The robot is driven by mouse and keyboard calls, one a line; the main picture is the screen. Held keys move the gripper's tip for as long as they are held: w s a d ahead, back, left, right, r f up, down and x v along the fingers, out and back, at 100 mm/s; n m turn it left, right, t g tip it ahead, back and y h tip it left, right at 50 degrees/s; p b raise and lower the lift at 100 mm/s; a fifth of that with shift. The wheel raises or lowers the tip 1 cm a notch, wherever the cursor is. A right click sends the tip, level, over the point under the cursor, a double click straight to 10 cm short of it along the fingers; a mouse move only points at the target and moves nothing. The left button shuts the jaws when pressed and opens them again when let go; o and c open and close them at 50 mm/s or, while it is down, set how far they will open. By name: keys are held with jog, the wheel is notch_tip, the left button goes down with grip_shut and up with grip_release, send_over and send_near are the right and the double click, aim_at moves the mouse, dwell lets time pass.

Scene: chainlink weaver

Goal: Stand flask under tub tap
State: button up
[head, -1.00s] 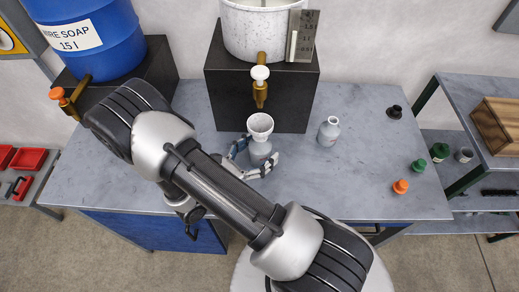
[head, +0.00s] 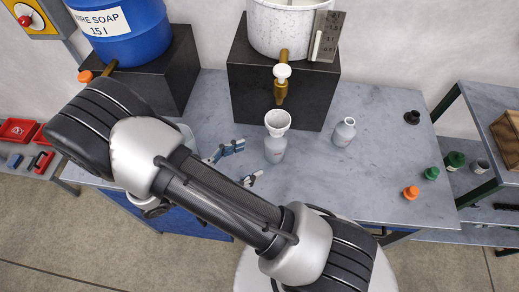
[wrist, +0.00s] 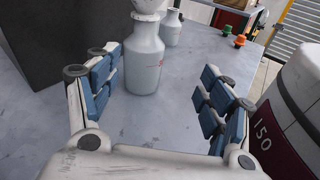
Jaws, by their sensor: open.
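A pale grey flask (head: 275,149) stands upright on the bench, with a white funnel (head: 278,120) in its mouth. The brass tub tap (head: 281,90) with a white knob projects from the white tub (head: 290,30) on a black block (head: 280,90). In the head view the funnel shows just below the tap's spout; exact alignment cannot be told. My gripper (head: 247,161) is open and empty, left and in front of the flask, with its fingers apart from it. In the wrist view, the flask (wrist: 144,66) shows beyond and between the open fingers (wrist: 160,75).
A second grey flask (head: 344,132) stands to the right. Black (head: 412,117), green (head: 432,173) and orange (head: 411,192) small items lie farther right. A blue soap drum (head: 118,30) with an orange-handled tap stands at left.

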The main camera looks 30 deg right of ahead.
jog(key=s+r+m+t+y, duration=0.2)
jog(key=s+r+m+y, duration=0.3)
jog(key=r+m+y, duration=0.3)
jog(key=s+r+m+t+y, duration=0.2)
jog(key=s+r+m+y, duration=0.3)
jog(key=r, duration=0.8)
jog(key=m+y, duration=0.3)
jog(key=m, duration=0.1)
jog(key=shift+s+d+r+y, duration=0.15)
jog(key=shift+s+r+y, duration=0.15)
jog(key=shift+r, duration=0.05)
